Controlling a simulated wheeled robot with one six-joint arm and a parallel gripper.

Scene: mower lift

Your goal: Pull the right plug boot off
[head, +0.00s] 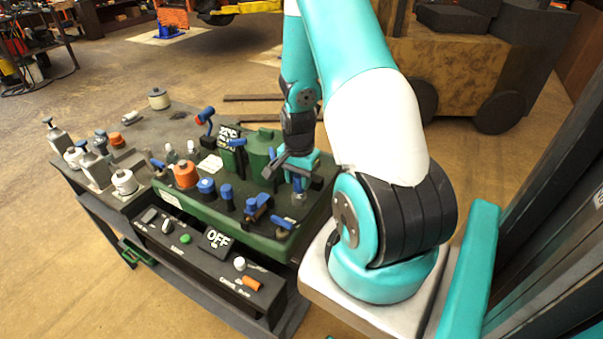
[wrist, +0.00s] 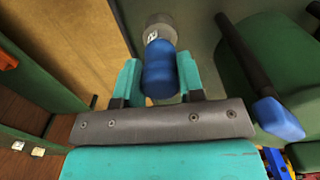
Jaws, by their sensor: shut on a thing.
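My gripper (head: 298,181) is over the right end of the green engine block in the head view, pointing down. In the wrist view its two teal fingers (wrist: 159,76) are shut on a blue plug boot (wrist: 160,62), one finger on each side. I cannot tell whether the boot is still seated, as the gripper partly hides that spot in the head view.
Blue-handled levers and caps (head: 206,187) and an orange cap (head: 185,174) stand close by on the green block (head: 268,243). A dark lever with a blue tip (wrist: 277,117) is right of my gripper in the wrist view. A control panel with an OFF switch (head: 216,240) faces front.

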